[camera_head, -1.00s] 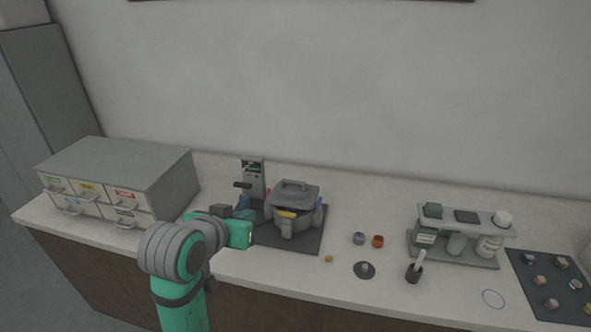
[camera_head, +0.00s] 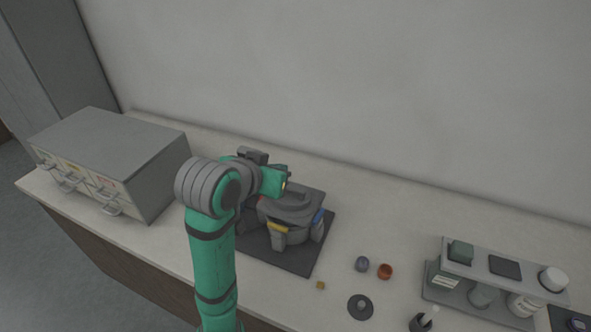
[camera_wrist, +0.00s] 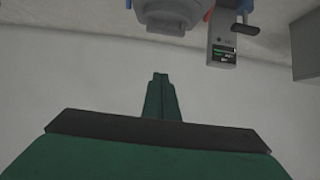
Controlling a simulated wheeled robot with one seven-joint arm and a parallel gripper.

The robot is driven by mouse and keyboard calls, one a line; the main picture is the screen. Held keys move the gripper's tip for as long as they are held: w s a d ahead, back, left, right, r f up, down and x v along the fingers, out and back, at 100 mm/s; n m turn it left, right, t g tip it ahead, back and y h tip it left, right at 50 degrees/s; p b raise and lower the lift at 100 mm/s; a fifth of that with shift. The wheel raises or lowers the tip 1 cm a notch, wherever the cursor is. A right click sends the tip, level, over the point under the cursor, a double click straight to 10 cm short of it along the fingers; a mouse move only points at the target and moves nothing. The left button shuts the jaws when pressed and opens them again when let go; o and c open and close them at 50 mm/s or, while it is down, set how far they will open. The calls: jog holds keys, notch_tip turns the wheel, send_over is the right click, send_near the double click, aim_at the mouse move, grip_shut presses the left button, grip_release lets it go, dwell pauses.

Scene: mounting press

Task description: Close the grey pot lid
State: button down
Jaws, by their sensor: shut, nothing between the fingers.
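The grey pot (camera_head: 295,234) stands on a dark base plate (camera_head: 262,252) in the middle of the counter. Its grey lid (camera_head: 304,207), with a raised bar handle, lies on top of the pot; I cannot tell whether it is fully seated. A yellow tab and a blue part show on the pot's sides. My gripper (camera_head: 286,184) is shut and empty, at the lid's far left, partly hiding lid and press; contact cannot be told. In the wrist view the shut fingers (camera_wrist: 160,76) point toward the grey pot (camera_wrist: 172,16) at the top edge.
The press's column with a display (camera_wrist: 222,40) stands beside the pot. A drawer cabinet (camera_head: 110,155) is at left. A bottle rack (camera_head: 500,265) is further right.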

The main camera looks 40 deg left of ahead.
send_over(289, 197)
jog(key=w, duration=0.1)
notch_tip(289, 197, down, 6)
jog(key=shift+w+r, duration=0.15)
jog(key=shift+r, duration=0.1)
jog(key=shift+s+f, duration=0.2)
jog(key=shift+f, duration=0.35)
jog(key=shift+s+f, duration=0.15)
jog(key=shift+f, duration=0.35)
jog(key=shift+s+d+f, duration=0.1)
jog(key=shift+s+f, duration=0.05)
jog(key=shift+f, duration=0.25)
jog(key=shift+s+d+f, duration=0.1)
jog(key=shift+f, duration=0.3)
jog(key=shift+a, duration=0.1)
